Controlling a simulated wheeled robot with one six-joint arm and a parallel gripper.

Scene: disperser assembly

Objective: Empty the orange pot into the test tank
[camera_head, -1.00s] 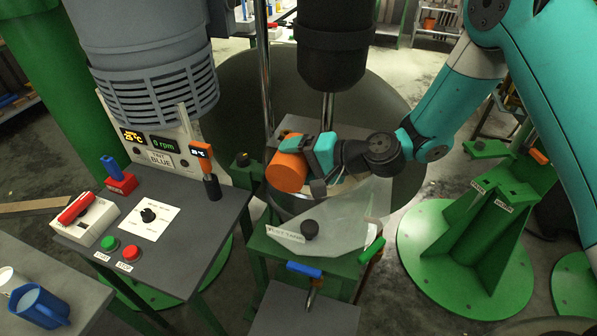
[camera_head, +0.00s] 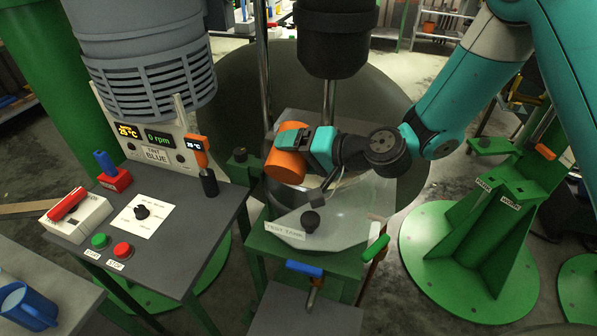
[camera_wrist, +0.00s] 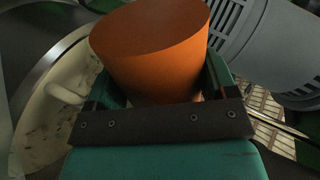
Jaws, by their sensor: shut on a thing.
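The orange pot (camera_head: 286,154) is held by my gripper (camera_head: 299,143) over the test tank (camera_head: 340,215). The pot is tilted in the head view, its base end toward the camera and its opening hidden. In the wrist view the orange pot (camera_wrist: 152,45) fills the space between the jaws, with a flat closed face showing. My gripper (camera_wrist: 160,95) is shut on it. The tank is a pale, see-through vessel with a label and a black knob on its front. Whether anything is flowing out of the pot cannot be seen.
A dark disperser head with a shaft (camera_head: 334,40) hangs just behind the pot. The control bench (camera_head: 180,235) with meter, dial and buttons stands at left. A green stand (camera_head: 480,235) is at right. A blue mug (camera_head: 28,306) sits at lower left.

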